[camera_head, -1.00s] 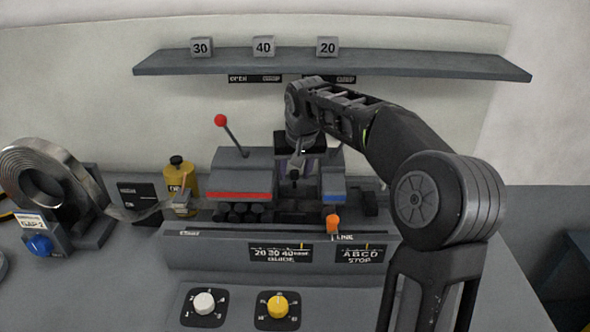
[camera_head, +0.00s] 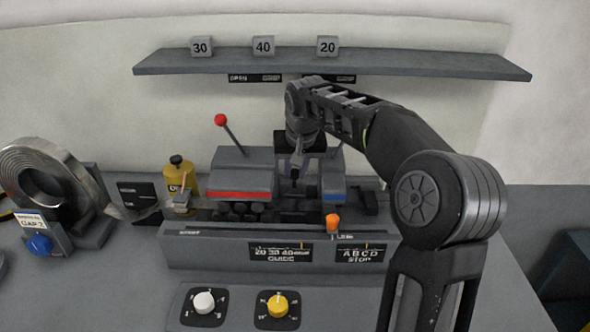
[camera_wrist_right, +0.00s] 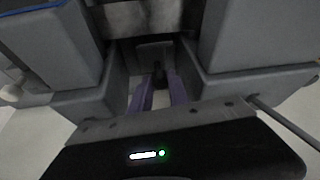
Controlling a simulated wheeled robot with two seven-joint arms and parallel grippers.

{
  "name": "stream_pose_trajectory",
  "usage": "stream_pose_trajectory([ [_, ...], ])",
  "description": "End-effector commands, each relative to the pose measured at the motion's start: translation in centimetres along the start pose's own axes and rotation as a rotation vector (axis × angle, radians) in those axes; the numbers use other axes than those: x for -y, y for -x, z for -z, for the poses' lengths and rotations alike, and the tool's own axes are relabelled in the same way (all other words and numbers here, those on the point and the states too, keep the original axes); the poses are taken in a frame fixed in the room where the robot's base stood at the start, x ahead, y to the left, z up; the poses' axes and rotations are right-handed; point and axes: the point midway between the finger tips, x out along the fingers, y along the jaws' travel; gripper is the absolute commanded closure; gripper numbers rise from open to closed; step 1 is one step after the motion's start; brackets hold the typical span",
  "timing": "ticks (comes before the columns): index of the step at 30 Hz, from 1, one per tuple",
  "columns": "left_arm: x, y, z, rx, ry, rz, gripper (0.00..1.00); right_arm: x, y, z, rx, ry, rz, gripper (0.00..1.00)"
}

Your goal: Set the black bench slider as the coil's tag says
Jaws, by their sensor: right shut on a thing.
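The metal coil (camera_head: 68,172) stands in its holder at the far left. Its white tag (camera_head: 31,219) seems to read "GAP 2", though the print is blurred. My right gripper (camera_head: 296,172) reaches down into the slot between the grey machine blocks. In the right wrist view its purple fingers (camera_wrist_right: 158,88) are closed around a small dark piece, the black slider (camera_wrist_right: 159,72), mostly hidden between the fingers. The slider's scale cannot be read. My left gripper is not in view.
A red-knobbed lever (camera_head: 220,120) and an orange knob (camera_head: 333,222) flank the slot. White (camera_head: 204,302) and yellow (camera_head: 277,304) dials sit in front. A yellow bottle (camera_head: 180,178) stands left. The shelf (camera_head: 400,65) overhead holds number blocks.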

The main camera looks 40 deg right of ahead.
Motion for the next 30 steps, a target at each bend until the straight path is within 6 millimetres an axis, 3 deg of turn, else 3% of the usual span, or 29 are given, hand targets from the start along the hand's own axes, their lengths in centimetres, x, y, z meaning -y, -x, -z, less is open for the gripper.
stream_pose_trajectory([
  [23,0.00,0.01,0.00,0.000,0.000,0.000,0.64,0.10,0.06,0.04,-0.001,0.000,0.002,1.00],
  [30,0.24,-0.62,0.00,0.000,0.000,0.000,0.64,0.28,0.43,-0.90,-0.002,0.000,0.002,1.00],
])
